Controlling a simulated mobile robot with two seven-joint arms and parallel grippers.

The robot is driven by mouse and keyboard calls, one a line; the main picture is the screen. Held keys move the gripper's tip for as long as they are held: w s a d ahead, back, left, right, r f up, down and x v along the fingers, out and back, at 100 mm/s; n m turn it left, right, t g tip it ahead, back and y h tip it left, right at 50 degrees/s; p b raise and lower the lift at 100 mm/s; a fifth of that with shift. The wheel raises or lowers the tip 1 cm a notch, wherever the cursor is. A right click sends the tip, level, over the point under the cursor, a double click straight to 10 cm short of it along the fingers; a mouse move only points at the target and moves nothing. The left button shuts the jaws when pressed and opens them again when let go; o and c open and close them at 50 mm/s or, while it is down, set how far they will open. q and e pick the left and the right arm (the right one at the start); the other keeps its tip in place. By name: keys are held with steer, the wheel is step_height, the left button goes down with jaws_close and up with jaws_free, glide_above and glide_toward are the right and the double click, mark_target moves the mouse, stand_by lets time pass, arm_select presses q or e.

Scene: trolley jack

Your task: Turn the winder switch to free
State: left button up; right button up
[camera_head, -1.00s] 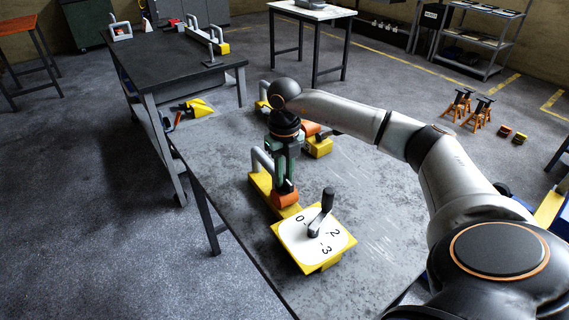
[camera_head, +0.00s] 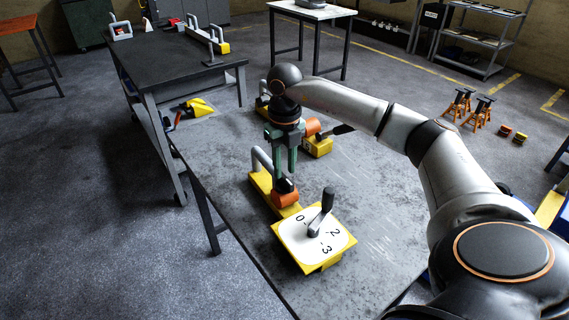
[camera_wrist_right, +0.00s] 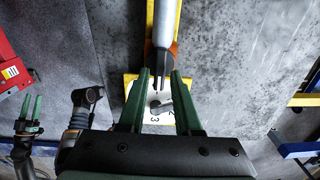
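A yellow box with a white dial (camera_head: 295,245) marked 0, 2 and 3 sits on the near table; the dial also shows in the wrist view (camera_wrist_right: 150,115). A dark crank (camera_head: 321,212) stands on it. Beside it, on a yellow bar (camera_head: 261,182), is an orange block (camera_head: 285,199) with a dark top part, possibly the switch; its setting is unreadable. My right gripper (camera_head: 286,176) points down just above the orange block, its green fingers apart and empty; contact is unclear. In the wrist view it is open (camera_wrist_right: 162,80). My left gripper (camera_wrist_right: 29,100) appears there, fingers apart.
A grey arched handle (camera_head: 262,158) rises from the yellow bar close to my right gripper. Another yellow block (camera_head: 318,147) lies behind on the same table. The table's right side (camera_head: 385,215) is clear. A dark bench (camera_head: 170,65) stands behind left.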

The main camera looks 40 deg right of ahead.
mark_target(285, 177)
step_height(285, 177, up, 10)
stand_by(0.3)
steer(key=shift+f, duration=0.15)
stand_by(0.3)
